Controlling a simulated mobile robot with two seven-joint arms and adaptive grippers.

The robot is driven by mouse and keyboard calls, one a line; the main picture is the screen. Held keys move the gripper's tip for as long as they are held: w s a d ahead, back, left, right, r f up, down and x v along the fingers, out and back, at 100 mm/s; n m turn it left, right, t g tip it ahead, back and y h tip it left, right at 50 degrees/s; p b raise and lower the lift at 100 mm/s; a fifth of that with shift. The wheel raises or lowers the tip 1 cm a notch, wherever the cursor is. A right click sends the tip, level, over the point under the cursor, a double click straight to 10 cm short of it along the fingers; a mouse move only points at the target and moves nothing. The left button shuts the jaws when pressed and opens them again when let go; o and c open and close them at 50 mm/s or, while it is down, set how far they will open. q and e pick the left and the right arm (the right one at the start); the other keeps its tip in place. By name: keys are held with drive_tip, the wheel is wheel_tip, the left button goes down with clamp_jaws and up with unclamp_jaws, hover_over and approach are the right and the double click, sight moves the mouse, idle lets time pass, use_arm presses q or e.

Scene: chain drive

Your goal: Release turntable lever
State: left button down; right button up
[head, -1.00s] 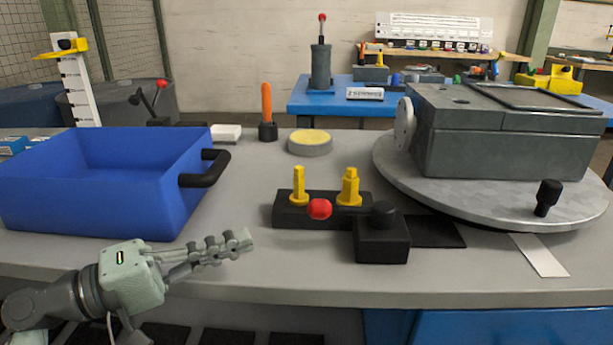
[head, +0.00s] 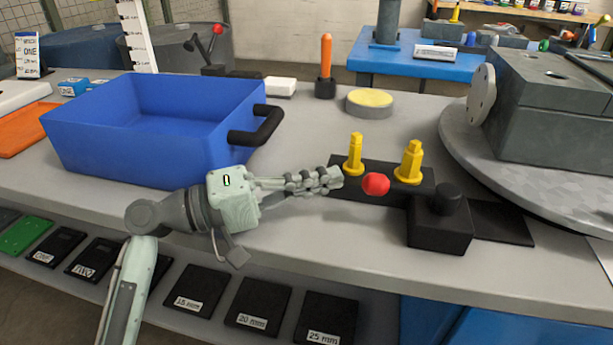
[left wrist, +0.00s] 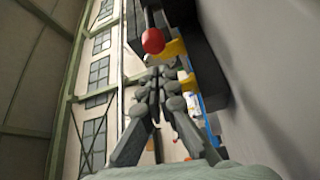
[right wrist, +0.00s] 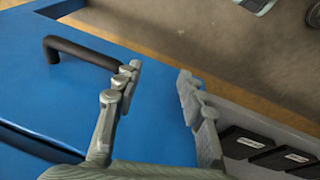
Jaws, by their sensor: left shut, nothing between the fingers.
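The lever's red ball knob (head: 376,184) sits in front of a black block (head: 390,170) carrying two yellow posts. A smaller black box (head: 441,224) with a black knob stands at its right end. The round grey turntable (head: 470,165) is at the right. My left gripper (head: 338,178) is shut and empty, its fingertips just left of the red knob and apart from it. In the left wrist view the red knob (left wrist: 153,41) shows beyond the shut fingertips. My right gripper (right wrist: 157,75) is open and empty in front of a blue cabinet with a black handle.
A blue bin (head: 150,155) with a black handle stands left of my left gripper. A grey machine housing (head: 560,115) sits on the turntable. A yellow-topped disc (head: 370,101) and an orange-handled tool (head: 326,65) stand behind. Labelled black plates lie on the shelf below.

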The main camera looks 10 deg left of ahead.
use_arm(q)
drive_tip(key=x, duration=0.5)
drive_tip(key=shift+w+d+p, duration=0.1)
drive_tip(key=shift+p, duration=0.3)
use_arm(e)
drive_tip(key=shift+s+f, duration=0.2)
drive_tip(key=shift+f, duration=0.9)
drive_tip(key=shift+s+a, duration=0.1)
drive_tip(key=shift+s, duration=0.05)
